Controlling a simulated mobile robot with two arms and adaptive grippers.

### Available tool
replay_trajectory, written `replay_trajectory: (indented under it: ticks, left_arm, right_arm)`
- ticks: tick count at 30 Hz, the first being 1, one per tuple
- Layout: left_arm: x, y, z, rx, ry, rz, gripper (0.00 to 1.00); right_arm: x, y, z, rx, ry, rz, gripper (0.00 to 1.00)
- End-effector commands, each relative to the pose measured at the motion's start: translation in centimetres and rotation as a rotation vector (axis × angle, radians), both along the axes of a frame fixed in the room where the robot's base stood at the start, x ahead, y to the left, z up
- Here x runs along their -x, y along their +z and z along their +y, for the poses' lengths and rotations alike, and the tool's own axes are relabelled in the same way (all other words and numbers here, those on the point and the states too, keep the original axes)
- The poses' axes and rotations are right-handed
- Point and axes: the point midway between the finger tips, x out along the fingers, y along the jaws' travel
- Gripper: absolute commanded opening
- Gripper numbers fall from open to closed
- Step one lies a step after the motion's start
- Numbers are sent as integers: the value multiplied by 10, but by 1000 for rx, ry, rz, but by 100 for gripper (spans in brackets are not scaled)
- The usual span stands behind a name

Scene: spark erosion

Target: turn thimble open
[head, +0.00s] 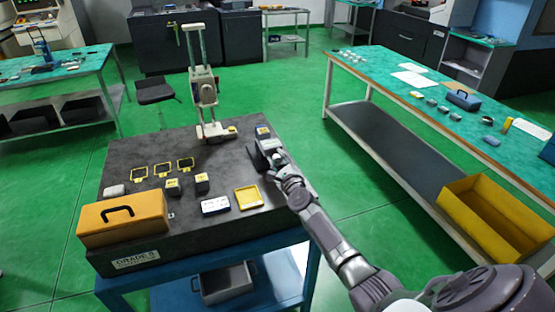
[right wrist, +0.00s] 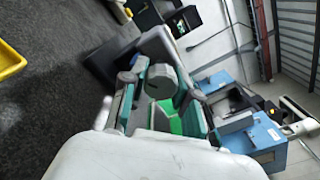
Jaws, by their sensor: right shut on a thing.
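A grey measuring device (head: 262,147) stands near the right edge of the dark granite plate in the head view. My right gripper (head: 280,160) reaches it from the lower right and covers part of it. In the right wrist view, a grey round thimble (right wrist: 161,81) sits between the two fingers of my right gripper (right wrist: 163,95), which is shut on it. The thimble's scale cannot be read, and its far side is hidden. My left gripper is not in view.
The granite plate (head: 135,262) also carries an orange case (head: 125,222), a yellow tray (head: 248,197), a tall stand (head: 205,95) and small gauges. A green-topped bench (head: 395,80) stands right, with a yellow bin (head: 495,225) below.

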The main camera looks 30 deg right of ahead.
Motion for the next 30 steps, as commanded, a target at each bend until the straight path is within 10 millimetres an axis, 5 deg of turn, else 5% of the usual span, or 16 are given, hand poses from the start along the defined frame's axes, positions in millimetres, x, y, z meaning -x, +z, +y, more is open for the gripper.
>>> replay_trajectory:
  ticks: [30]
  left_arm:
    - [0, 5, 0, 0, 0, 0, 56]
  right_arm:
    - [0, 0, 0, 936, 4, 229, 0]
